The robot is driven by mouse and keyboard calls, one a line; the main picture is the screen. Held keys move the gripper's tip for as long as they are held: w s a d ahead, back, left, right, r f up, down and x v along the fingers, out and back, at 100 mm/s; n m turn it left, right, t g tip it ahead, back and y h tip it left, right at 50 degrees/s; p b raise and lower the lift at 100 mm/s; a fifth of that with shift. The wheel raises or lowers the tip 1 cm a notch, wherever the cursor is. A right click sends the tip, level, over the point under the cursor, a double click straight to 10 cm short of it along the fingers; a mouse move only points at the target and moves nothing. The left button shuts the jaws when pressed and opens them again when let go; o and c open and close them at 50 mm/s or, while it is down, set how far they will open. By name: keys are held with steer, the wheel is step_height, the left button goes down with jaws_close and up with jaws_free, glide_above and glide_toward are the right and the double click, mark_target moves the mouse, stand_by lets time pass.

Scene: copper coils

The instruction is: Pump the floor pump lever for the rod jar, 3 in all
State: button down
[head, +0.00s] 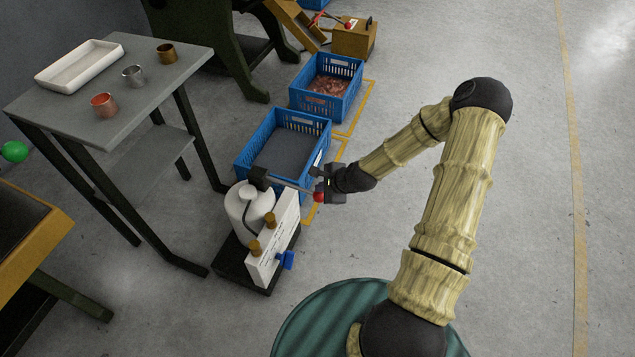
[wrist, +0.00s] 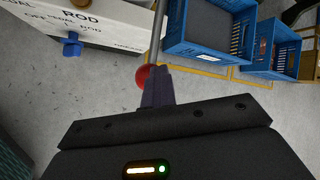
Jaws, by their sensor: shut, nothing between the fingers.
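The floor pump is a white jar (head: 248,208) with a black head, on a dark base. A white panel (head: 272,245) stands at its front; it carries the word ROD in the wrist view (wrist: 100,22). The lever, a thin metal rod (head: 290,186), sticks out to the right from the pump head, nearly level, and ends in a red ball knob (head: 319,197). My gripper (head: 323,184) is shut and empty at the knob's end of the lever. In the wrist view the shut fingers (wrist: 157,88) overlap the red knob (wrist: 142,76); I cannot tell whether they touch it.
A blue crate with dark grey contents (head: 245,160) stands just behind the pump, and another blue crate (head: 300,98) is farther back. A grey table (head: 150,100) with a white tray and small metal cups stands left. The floor to the right is clear.

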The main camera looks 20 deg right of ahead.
steer(key=shift+s+d+f+b, duration=0.15)
steer(key=shift+f+b, duration=0.15)
steer(key=shift+f, duration=0.5)
stand_by(0.7)
steer(key=shift+r, duration=0.1)
stand_by(0.4)
steer(key=shift+w+a+r+p, duration=0.15)
steer(key=shift+r+p, duration=1)
steer(key=shift+w+a+r+p, duration=0.1)
steer(key=shift+a+r+p, duration=0.1)
steer(key=shift+r+p, duration=1)
steer(key=shift+w+a+r+p, duration=0.15)
steer(key=shift+r+p, duration=1)
steer(key=r+p, duration=0.4)
steer(key=r, duration=0.1)
steer(key=shift+w+a+p, duration=0.2)
steer(key=shift+a+p, duration=0.1)
stand_by(0.8)
